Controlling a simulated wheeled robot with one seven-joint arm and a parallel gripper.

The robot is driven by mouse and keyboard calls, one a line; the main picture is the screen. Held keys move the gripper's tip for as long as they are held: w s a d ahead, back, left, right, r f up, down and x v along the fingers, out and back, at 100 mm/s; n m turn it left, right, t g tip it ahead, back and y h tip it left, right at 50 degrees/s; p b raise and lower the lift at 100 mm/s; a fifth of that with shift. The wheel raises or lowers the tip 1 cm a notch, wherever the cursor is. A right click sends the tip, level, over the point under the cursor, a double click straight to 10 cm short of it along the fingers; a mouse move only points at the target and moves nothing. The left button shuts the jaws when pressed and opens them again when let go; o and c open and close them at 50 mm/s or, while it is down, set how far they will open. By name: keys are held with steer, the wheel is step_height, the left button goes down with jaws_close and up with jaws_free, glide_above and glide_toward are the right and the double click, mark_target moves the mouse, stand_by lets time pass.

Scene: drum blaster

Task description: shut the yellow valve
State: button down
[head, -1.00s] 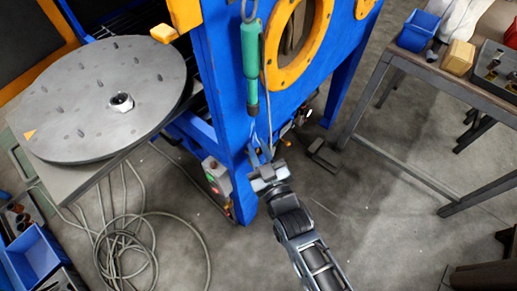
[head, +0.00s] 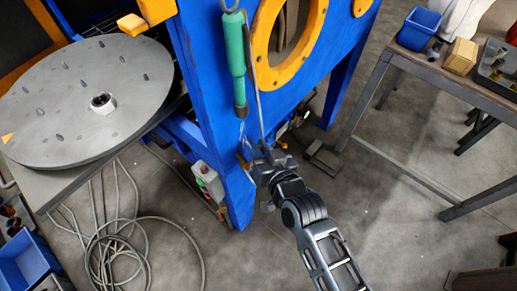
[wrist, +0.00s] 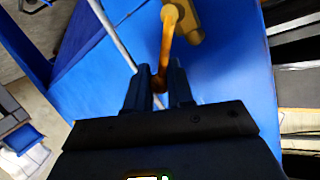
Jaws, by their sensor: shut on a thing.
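The yellow valve (wrist: 190,22) is in the wrist view, mounted on the blue panel at the top. Its long yellow lever (wrist: 167,48) runs down toward me, and its end lies between my fingers. My gripper (wrist: 160,88) is shut on the lever's lower end. In the head view my gripper (head: 248,156) is at the blue machine's front post, below the green handle. The valve is mostly hidden there, with only small yellow bits beside the gripper.
The blue machine (head: 205,75) has a yellow ring opening. A green handle (head: 235,55) hangs above my gripper with a thin rod or hose beside it. A round grey turntable (head: 75,125) is at left, cables on the floor below. A workbench (head: 440,75) stands at right.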

steer(key=shift+w+d+f+m+g+b, duration=0.25)
steer(key=shift+f+m+g, duration=0.1)
steer(key=shift+m, duration=0.15)
steer(key=shift+w+d+f+m+g+b, duration=0.15)
steer(key=shift+w+f+m+g+b, duration=0.15)
steer(key=shift+m, duration=0.2)
steer(key=shift+w+d+f+m+g+y+b, duration=0.2)
steer(key=shift+f+m+g+y+b, duration=0.25)
steer(key=shift+f+m+g, duration=0.6)
steer(key=shift+w+d+f+m+g+y+b, duration=0.2)
steer(key=shift+f+m+g+y, duration=0.55)
steer(key=shift+m, duration=0.4)
steer(key=shift+f, duration=0.1)
steer(key=c, duration=1.3)
jaws_free()
steer(key=shift+a, duration=0.1)
